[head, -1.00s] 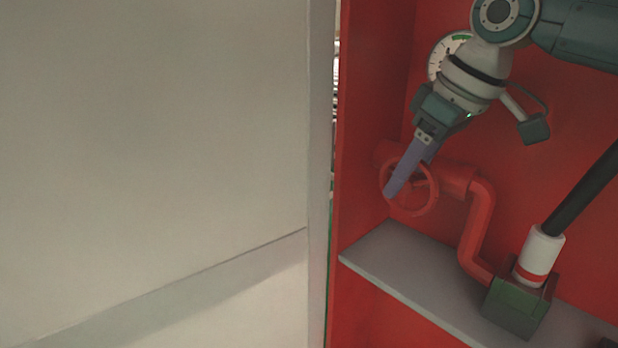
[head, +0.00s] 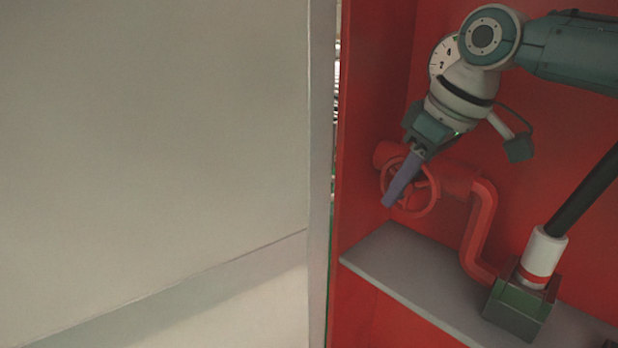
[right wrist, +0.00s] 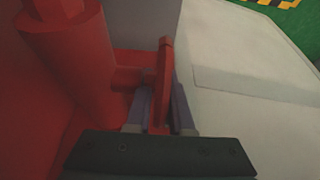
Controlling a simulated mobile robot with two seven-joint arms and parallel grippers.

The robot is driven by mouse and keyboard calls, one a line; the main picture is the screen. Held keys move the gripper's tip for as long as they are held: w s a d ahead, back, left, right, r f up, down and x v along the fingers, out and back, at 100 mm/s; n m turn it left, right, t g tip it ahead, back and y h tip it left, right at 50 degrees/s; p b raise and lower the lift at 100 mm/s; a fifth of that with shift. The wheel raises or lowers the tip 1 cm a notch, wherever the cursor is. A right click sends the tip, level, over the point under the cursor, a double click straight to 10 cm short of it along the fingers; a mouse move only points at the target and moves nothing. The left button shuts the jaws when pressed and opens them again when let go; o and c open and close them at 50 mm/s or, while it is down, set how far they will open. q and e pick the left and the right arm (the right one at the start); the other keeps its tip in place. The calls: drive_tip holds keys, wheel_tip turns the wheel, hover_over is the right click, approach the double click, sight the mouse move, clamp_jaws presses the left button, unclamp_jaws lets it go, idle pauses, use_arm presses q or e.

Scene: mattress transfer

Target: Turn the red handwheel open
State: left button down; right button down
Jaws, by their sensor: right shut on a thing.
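The red handwheel (head: 428,205) sits on a red pipe (head: 480,225) inside a red cabinet, in the right half of the head view. My right gripper (head: 390,203) reaches down from the upper right and is shut on the handwheel's rim. In the right wrist view the handwheel (right wrist: 164,80) shows edge-on between the two fingers (right wrist: 160,115). Part of the wheel is hidden behind the fingers in the head view. My left gripper is not in view.
A grey shelf (head: 395,255) lies below the wheel. A green block (head: 515,308) with a white and black hose fitting stands on it at right. A round gauge (head: 440,62) is behind my right arm. A large pale panel (head: 160,130) fills the left.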

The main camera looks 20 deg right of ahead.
idle(0.5)
drive_tip(key=shift+r+t+y+p, duration=0.1)
drive_tip(key=shift+t+y+p, duration=0.3)
drive_tip(key=shift+t+p, duration=0.4)
drive_tip(key=shift+t, duration=0.7)
drive_tip(key=shift+t+y+b, duration=0.6)
drive_tip(key=shift+t+b, duration=0.05)
drive_tip(key=shift+t, duration=0.35)
drive_tip(key=shift+r+t+y+b, duration=0.1)
drive_tip(key=shift+t+y+b, duration=0.2)
drive_tip(key=shift+t+b, duration=0.35)
drive_tip(key=shift+r+t+b, duration=0.2)
drive_tip(key=shift+t+b, duration=0.05)
drive_tip(key=shift+b, duration=0.05)
drive_tip(key=shift+w, duration=0.1)
